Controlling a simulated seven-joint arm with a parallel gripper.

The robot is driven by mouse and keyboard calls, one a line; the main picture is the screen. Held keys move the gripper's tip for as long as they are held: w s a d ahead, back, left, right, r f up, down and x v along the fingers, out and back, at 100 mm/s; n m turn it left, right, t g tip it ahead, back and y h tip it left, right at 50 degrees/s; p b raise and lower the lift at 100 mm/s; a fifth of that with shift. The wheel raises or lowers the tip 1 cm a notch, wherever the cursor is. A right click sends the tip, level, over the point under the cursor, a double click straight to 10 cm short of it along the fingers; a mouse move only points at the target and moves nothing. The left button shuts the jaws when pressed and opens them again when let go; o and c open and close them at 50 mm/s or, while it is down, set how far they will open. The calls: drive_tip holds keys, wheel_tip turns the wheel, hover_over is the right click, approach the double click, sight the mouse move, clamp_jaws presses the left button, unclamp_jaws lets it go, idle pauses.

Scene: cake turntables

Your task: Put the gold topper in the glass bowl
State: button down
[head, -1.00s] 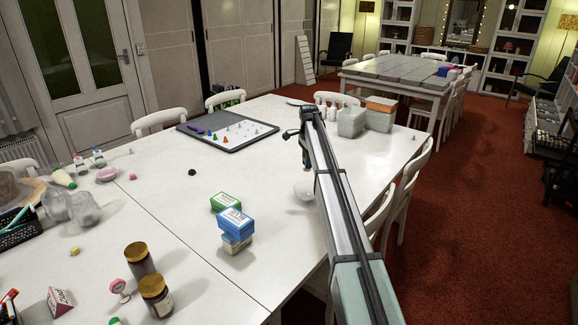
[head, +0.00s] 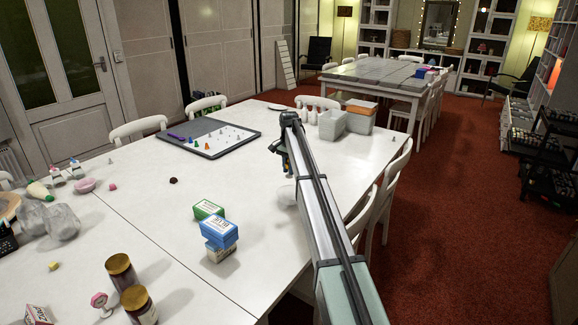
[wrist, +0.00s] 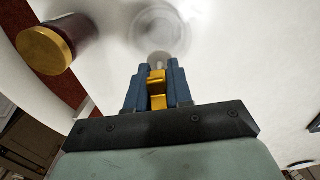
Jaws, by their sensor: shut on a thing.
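My gripper (head: 287,172) points down over the right part of the white table, with blue fingers. In the wrist view my gripper (wrist: 157,72) is shut on the gold topper (wrist: 157,88), whose gold surface shows between the fingers. A clear round glass bowl (wrist: 158,22) lies just beyond the fingertips in the wrist view, blurred. In the head view a pale rounded shape (head: 286,195), likely the bowl, is partly hidden by my arm. The topper cannot be made out in the head view.
A dark jar with a gold lid (wrist: 45,50) shows at the wrist view's upper left. Stacked small boxes (head: 219,232) stand left of my arm. A grey tray (head: 240,150) with small pieces and grey bins (head: 332,124) are farther back. Table between them is clear.

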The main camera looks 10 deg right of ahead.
sight(289, 187)
drive_tip(key=shift+f, duration=4.8)
drive_tip(key=c, duration=0.9)
unclamp_jaws()
drive_tip(key=shift+c, duration=0.2)
